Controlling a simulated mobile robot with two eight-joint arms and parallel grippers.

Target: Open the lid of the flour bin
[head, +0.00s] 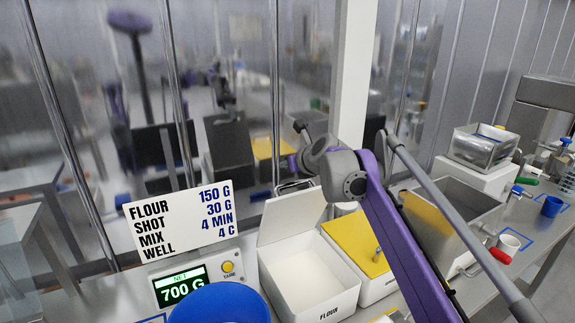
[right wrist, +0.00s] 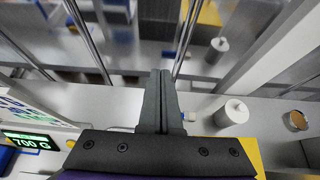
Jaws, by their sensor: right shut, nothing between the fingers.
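The flour bin (head: 325,302) is a white box labelled FLOUR on the bench in the head view. Its white lid (head: 290,216) stands raised at the back, leaning backward, and the pale inside shows. My right gripper (head: 293,185) is at the lid's top edge, partly hidden by the lid; whether they touch is unclear. In the right wrist view its dark fingers (right wrist: 160,100) are together with nothing between them, pointing toward the glass wall. The lid cannot be made out in that view. My left gripper is not in view.
A yellow-lidded bin (head: 355,240) stands right of the flour bin. A scale (head: 190,285) reading 700 G, a blue bowl (head: 220,303) and a recipe sign (head: 180,222) are left. A white cylinder (right wrist: 232,112) stands behind. The glass wall shows reflections.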

